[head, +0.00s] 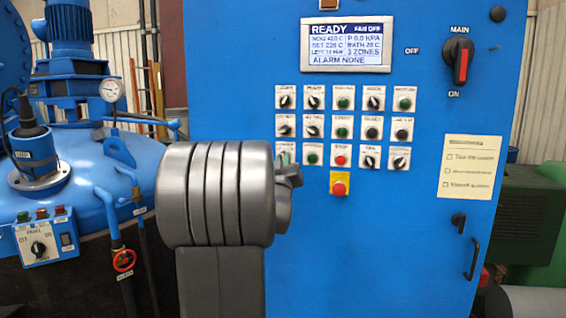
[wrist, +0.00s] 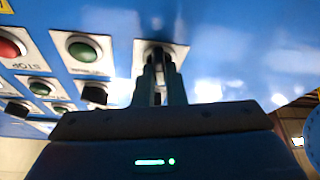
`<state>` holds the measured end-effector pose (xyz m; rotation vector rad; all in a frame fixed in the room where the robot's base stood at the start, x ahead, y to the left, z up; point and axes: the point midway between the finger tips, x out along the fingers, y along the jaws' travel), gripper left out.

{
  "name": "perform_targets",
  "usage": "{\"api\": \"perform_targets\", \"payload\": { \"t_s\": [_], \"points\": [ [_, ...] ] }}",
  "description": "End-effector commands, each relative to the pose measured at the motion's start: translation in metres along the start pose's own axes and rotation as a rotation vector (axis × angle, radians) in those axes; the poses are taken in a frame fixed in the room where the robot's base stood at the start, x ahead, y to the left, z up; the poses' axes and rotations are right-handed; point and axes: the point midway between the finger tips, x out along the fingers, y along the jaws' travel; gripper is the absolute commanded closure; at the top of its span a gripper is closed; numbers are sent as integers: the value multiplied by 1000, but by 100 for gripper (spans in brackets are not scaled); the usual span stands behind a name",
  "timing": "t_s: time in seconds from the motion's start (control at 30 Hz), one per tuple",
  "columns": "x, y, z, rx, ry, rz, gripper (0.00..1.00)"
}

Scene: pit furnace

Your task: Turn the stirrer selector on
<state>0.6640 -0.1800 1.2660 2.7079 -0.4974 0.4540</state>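The blue control cabinet in the head view carries rows of small plates with black selectors, green buttons and a red button. Their labels are too blurred to read there, so I cannot confirm which is the stirrer selector. My gripper (wrist: 160,80) is at the plate (wrist: 179,48) at one end of the lowest row, beside a green button (wrist: 83,48). Its narrow fingers are close together around that plate's dark selector knob (wrist: 157,52) and appear shut on it. The fingers largely hide the knob, its setting and any label.
A red STOP button (wrist: 10,46) lies beyond the green button. A red emergency button on yellow (head: 339,188) sits below the rows. The display (head: 345,45) reads READY. The main switch (head: 459,61) is upper right. A blue vessel (head: 80,180) with a small control box (head: 45,237) stands left.

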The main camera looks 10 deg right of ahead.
Motion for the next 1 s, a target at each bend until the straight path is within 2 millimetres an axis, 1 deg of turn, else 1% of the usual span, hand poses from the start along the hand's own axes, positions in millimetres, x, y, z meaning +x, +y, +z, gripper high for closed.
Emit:
{"api": "perform_targets", "payload": {
  "t_s": [0.27, 0.47, 0.67, 1.0],
  "points": [
    [0, 0, 0, 10, 0, 4, 100],
    [-1, -1, 2, 73, 1, 29, 100],
    [-1, -2, 1, 200, 3, 82, 100],
    [0, -2, -1, 472, 1, 194, 100]
  ]
}}
